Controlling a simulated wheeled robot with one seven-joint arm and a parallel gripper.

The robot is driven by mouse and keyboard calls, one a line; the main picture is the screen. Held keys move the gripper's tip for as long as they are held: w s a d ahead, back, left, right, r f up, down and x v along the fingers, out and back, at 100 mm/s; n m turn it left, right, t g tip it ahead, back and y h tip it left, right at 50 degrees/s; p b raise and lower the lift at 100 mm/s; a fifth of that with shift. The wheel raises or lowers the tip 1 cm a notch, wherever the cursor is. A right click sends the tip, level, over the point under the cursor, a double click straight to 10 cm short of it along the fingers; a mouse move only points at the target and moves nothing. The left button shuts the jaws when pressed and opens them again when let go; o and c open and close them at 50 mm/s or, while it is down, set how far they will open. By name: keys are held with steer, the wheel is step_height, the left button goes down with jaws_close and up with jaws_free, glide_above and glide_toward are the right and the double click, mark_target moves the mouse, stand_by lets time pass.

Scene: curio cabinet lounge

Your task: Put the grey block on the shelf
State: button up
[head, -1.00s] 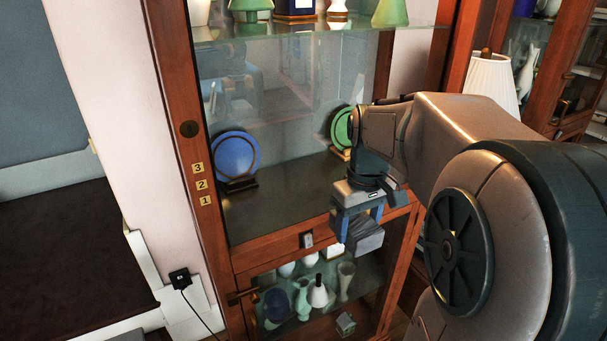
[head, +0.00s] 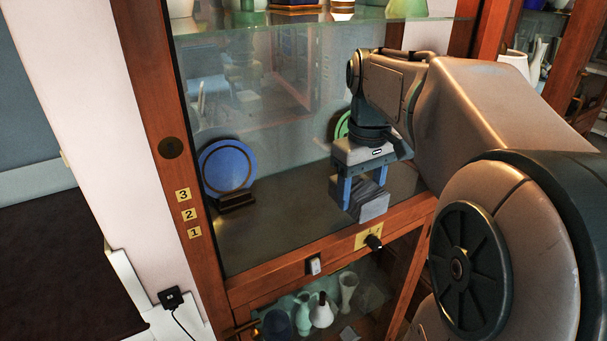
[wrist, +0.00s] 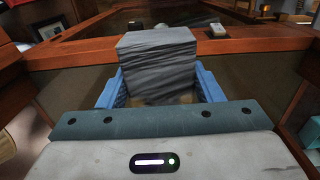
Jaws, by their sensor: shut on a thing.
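The grey block (head: 371,203) has darker wavy streaks. My gripper (head: 361,190) is shut on it, with a blue finger on either side. In the head view they are at the right part of the middle shelf (head: 275,235), near its front edge; whether the block touches the shelf I cannot tell. In the wrist view the block (wrist: 158,62) sits between the blue fingers, in front of a wooden rail. My wrist partly hides a green plate behind.
A blue plate (head: 228,166) on a dark stand is at the shelf's left. A glass shelf (head: 320,30) with several objects is above. Several vases (head: 321,312) stand below. A wooden post (head: 160,120) with number tags borders the left. The shelf's middle is clear.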

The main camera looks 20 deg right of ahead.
steer(key=w, duration=0.3)
steer(key=w+a+f, duration=0.1)
steer(key=w, duration=0.2)
steer(key=w+f, duration=0.1)
steer(key=w, duration=0.2)
steer(key=shift+w+a, duration=0.1)
steer(key=shift+a, duration=0.3)
steer(key=shift+f, duration=0.55)
steer(key=shift+w+f, duration=0.1)
steer(key=shift+f, duration=1.9)
steer(key=shift+f, duration=0.1)
steer(key=o, duration=1.2)
steer(key=shift+c, duration=0.2)
step_height(320, 180, up, 8)
steer(key=p, duration=0.1)
